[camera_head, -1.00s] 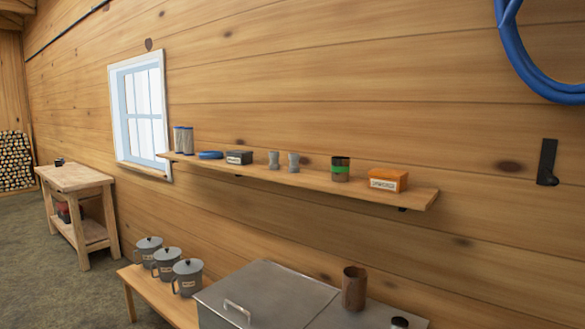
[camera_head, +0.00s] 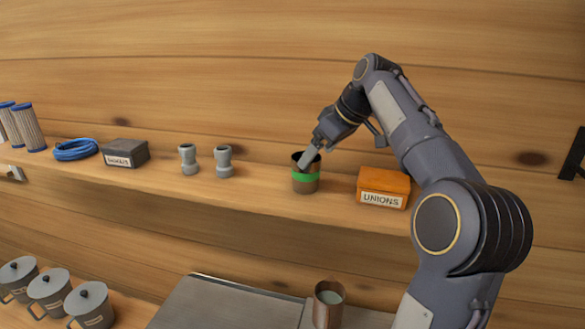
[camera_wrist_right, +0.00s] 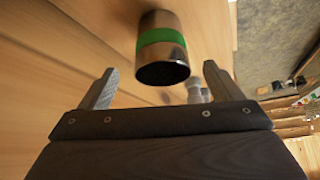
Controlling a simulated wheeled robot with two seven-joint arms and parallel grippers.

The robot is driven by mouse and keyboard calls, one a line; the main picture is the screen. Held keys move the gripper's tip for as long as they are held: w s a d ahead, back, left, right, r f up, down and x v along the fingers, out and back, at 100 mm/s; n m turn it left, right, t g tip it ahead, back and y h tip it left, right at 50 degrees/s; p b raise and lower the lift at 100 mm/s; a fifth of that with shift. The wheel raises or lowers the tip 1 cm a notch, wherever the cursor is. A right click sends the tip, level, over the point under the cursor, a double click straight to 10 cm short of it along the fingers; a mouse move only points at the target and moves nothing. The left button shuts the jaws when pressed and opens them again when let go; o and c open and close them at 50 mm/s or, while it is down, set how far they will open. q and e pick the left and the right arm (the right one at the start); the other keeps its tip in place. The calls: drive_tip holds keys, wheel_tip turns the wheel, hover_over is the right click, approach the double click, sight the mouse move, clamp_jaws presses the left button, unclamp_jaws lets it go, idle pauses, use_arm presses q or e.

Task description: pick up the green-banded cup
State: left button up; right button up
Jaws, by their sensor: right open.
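The green-banded cup (camera_head: 305,181) is a dark metal cup with a green band, upright on the wall shelf. In the right wrist view the cup (camera_wrist_right: 162,38) shows with its open, dark mouth facing me, just beyond the fingertips and between their lines. My right gripper (camera_head: 309,157) is at the cup's rim in the head view, where a finger covers part of the mouth. In the wrist view my right gripper (camera_wrist_right: 160,77) has its fingers wide apart with nothing between them. My left gripper is not in view.
An orange box labelled UNIONS (camera_head: 383,188) stands right of the cup on the shelf (camera_head: 240,195). Two grey fittings (camera_head: 223,162), a dark box (camera_head: 125,153) and a blue coil (camera_head: 76,150) stand to its left. Below are lidded pots (camera_head: 50,290) and a brown cup (camera_head: 328,305).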

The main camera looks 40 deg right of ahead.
sight(306, 170)
drive_tip(key=shift+w+d, duration=0.1)
drive_tip(key=shift+w, duration=0.1)
drive_tip(key=shift+f, duration=0.35)
drive_tip(key=shift+a+p+x, duration=0.1)
drive_tip(key=shift+p+x, duration=0.2)
drive_tip(key=shift+x, duration=1.3)
drive_tip(key=shift+a+p+x, duration=0.15)
drive_tip(key=shift+p+x, duration=0.15)
drive_tip(key=shift+x, duration=1.3)
drive_tip(key=shift+s, duration=0.1)
drive_tip(key=c, duration=1.1)
drive_tip(key=shift+o, duration=0.2)
drive_tip(key=shift+r, duration=0.15)
